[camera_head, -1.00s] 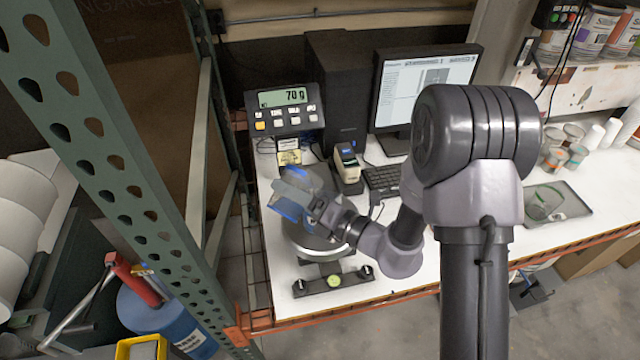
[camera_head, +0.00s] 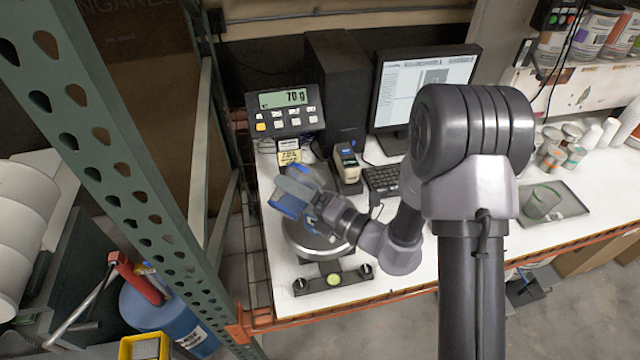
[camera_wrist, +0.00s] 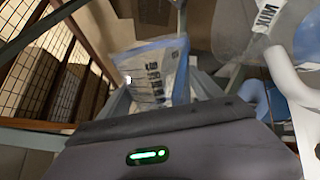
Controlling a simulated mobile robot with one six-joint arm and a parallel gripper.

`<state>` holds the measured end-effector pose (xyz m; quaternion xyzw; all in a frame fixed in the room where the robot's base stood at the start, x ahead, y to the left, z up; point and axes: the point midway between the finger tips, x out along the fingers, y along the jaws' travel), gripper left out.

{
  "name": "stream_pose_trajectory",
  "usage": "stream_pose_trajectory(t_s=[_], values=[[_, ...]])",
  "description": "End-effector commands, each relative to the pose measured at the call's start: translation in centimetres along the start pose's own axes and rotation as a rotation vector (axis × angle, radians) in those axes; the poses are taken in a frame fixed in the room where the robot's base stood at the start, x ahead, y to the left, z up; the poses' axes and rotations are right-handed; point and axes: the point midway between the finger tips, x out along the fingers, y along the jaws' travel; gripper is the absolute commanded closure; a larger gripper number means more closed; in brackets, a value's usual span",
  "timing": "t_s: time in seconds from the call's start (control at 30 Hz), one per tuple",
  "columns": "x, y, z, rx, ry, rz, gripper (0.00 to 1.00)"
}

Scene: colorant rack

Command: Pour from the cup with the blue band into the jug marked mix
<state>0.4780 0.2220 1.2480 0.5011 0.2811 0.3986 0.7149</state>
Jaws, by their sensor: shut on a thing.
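My gripper (camera_head: 318,206) is shut on the clear cup with the blue band (camera_head: 288,204), above the round scale pan. The cup is strongly tilted in the head view. In the wrist view the cup (camera_wrist: 158,72) shows dark printed marks and a blue edge between my fingers. The clear jug (camera_wrist: 240,32), with a white label and a pale handle, is close at the upper right of the wrist view. In the head view the jug is mostly hidden behind the cup and gripper. I cannot make out any stream or the liquid levels.
The scale pan (camera_head: 308,244) sits on the white bench, and its display (camera_head: 283,98) reads 70 g. A small labelled bottle (camera_head: 347,163), keyboard (camera_head: 383,180) and monitor (camera_head: 425,85) are behind. A green rack post (camera_head: 120,165) stands left. A tray (camera_head: 570,205) holds a clear vessel at right.

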Motion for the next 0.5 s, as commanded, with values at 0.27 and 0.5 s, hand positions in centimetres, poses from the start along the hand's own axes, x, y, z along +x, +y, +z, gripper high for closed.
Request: stream_pose_trajectory(t_s=[0.27, 0.5], values=[[0.00, 0.32, 0.33, 0.036, -0.001, 0.000, 0.67], [-0.01, 0.32, 0.72, 0.065, -0.001, 0.000, 0.67]])
